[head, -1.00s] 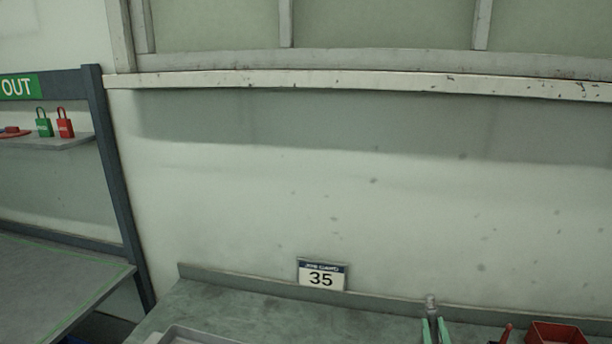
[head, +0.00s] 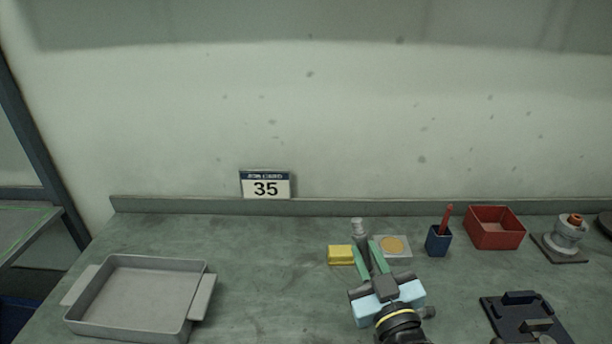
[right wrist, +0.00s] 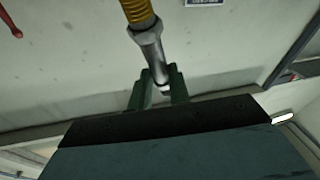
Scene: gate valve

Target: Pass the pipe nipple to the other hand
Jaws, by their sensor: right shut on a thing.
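The pipe nipple (head: 359,231) is a grey metal tube, standing roughly upright between the green fingertips of my right gripper (head: 368,248) in the head view. In the right wrist view the pipe nipple (right wrist: 150,45) reaches away from the fingers of my right gripper (right wrist: 160,88), and its far end has a yellow ribbed section. The right gripper is shut on its near end. My left gripper is not in view.
On the bench (head: 270,290) a grey tray (head: 135,325) stands at the left. A yellow block (head: 341,255), a blue cup (head: 438,241), a red bin (head: 495,228), a valve part (head: 568,234) and a dark fixture (head: 524,316) are nearby. The bench between tray and gripper is clear.

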